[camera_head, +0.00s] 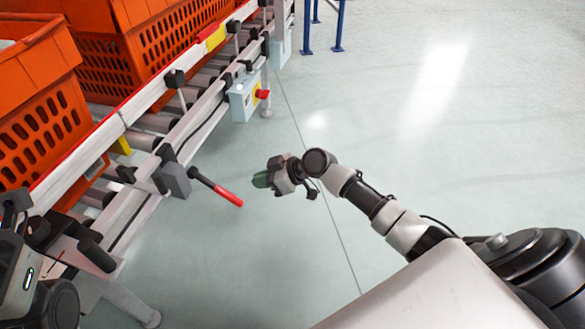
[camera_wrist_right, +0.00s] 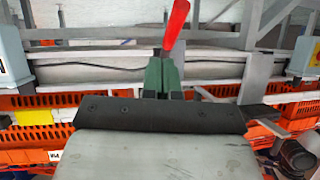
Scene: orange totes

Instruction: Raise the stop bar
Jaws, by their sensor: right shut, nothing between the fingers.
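A lever with a red handle (camera_head: 228,196) sticks out from a grey block (camera_head: 175,179) on the side of the roller conveyor, angled down to the right. In the right wrist view the red handle (camera_wrist_right: 176,27) shows just beyond my green fingertips. My right gripper (camera_head: 262,180) is shut and empty, a little to the right of and above the handle's tip in the head view, apart from it there. The wrist view shows its fingers (camera_wrist_right: 158,76) together. I cannot make out the stop bar itself among the rollers. Parts of my left arm show at the lower left, but no left fingertips.
Orange totes (camera_head: 45,115) stand on the roller conveyor (camera_head: 140,120) at the left. A light blue control box (camera_head: 243,100) with a red button (camera_head: 263,94) is mounted farther along its side. Blue legs (camera_head: 338,35) stand at the back. The floor (camera_head: 420,120) to the right is clear.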

